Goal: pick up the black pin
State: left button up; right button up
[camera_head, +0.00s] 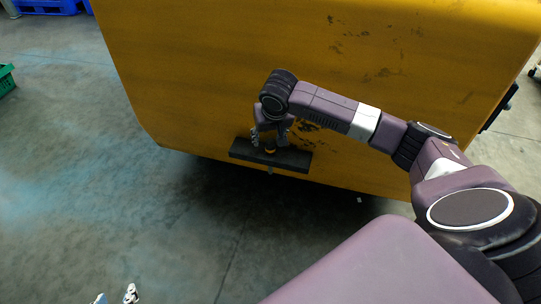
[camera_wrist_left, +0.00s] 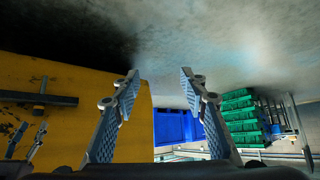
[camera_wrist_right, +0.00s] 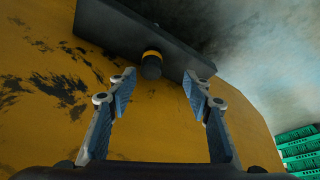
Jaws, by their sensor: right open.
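The black pin (camera_wrist_right: 151,68) has a yellow-orange ring at its base and stands in a dark bar (camera_wrist_right: 110,25) fixed to the yellow panel. In the head view its orange ring (camera_head: 270,151) shows at the bar, and a short end shows below it. My right gripper (camera_wrist_right: 159,76) is open. In the right wrist view the pin lies between its fingertips, slightly beyond them, with gaps on both sides. In the head view this gripper (camera_head: 270,141) is just above the bar. My left gripper (camera_wrist_left: 160,74) is open and empty, with only its tips (camera_head: 116,296) at the head view's bottom edge.
The large yellow panel (camera_head: 200,80) stands close behind the right gripper. Bare concrete floor (camera_head: 70,180) lies to the left. Green crates (camera_wrist_left: 240,120) and a blue crate (camera_wrist_left: 172,127) are farther away, clear of both grippers.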

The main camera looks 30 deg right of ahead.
aim_at(271, 142)
jog(key=shift+w+d+f+m+b, duration=0.15)
jog(key=shift+w+d+f+b, duration=0.15)
jog(key=shift+d, duration=0.2)
jog(key=shift+w+d+f+m+b, duration=0.15)
jog(key=shift+d+f, duration=0.2)
jog(key=shift+d, duration=0.1)
jog(key=shift+w+f, duration=0.1)
jog(key=shift+f, duration=0.1)
jog(key=shift+b+x, duration=0.7)
jog(key=shift+x, duration=0.35)
jog(key=x, duration=0.1)
jog(key=b+x, duration=0.1)
jog(key=shift+a+f, duration=0.1)
jog(key=shift+f, duration=0.35)
pick_arm(q)
jog(key=w+d+r+t+h, duration=0.1)
jog(key=w+r+t, duration=0.3)
jog(key=r, duration=0.4)
jog(key=w+d+r+t+h, duration=0.2)
jog(key=w+d+r+t, duration=0.1)
jog(key=r, duration=0.6)
jog(key=w+t, duration=0.1)
jog(key=t, duration=0.1)
jog(key=shift+w+d+r+m+t, duration=0.25)
jog(key=shift+w+m+t, duration=0.05)
jog(key=shift+w+t, duration=0.1)
pick_arm(e)
grip_shut()
